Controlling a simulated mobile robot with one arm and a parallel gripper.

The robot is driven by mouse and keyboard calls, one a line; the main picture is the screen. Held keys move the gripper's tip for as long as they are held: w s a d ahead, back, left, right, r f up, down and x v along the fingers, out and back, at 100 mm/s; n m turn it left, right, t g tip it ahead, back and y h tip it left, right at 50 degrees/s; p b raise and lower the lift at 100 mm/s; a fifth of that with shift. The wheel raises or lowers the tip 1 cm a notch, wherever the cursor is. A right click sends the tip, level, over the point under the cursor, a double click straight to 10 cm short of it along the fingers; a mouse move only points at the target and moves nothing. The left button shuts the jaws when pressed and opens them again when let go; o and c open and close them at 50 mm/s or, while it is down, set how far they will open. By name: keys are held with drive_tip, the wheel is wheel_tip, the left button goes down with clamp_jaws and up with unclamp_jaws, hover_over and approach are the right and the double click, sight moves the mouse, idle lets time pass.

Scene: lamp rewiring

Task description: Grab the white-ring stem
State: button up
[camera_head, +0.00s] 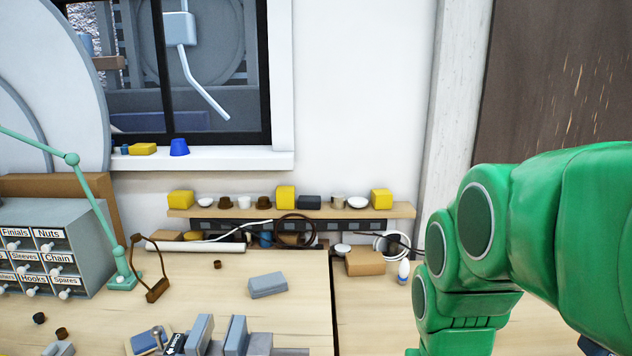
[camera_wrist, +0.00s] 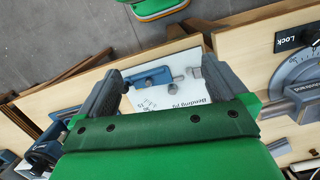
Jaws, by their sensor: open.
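I cannot make out a stem with a white ring in either view. In the wrist view my gripper (camera_wrist: 162,80) is open, its two dark fingers wide apart with nothing held between them. Beyond the fingers lies a white plate (camera_wrist: 175,97) with printed text that seems to read "Bending jig". A blue clamp-like part (camera_wrist: 148,78) and a small grey piece (camera_wrist: 196,73) sit on it. In the head view my green arm fills the right side and the gripper is not visible.
In the head view a drawer cabinet (camera_head: 60,245) and a green lamp arm (camera_head: 95,205) stand at the left. A shelf (camera_head: 290,212) with small items runs along the wall. A grey block (camera_head: 267,285) lies mid-bench. The wrist view shows a dial (camera_wrist: 300,75) at the right.

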drive_tip(key=s+f+n, duration=0.1)
drive_tip(key=s+f, duration=0.1)
drive_tip(key=s, duration=0.4)
drive_tip(key=shift+a+f+n, duration=0.3)
drive_tip(key=shift+f+n, duration=0.1)
drive_tip(key=c, duration=0.8)
drive_tip(key=shift+c, duration=0.2)
drive_tip(key=shift+w, duration=0.1)
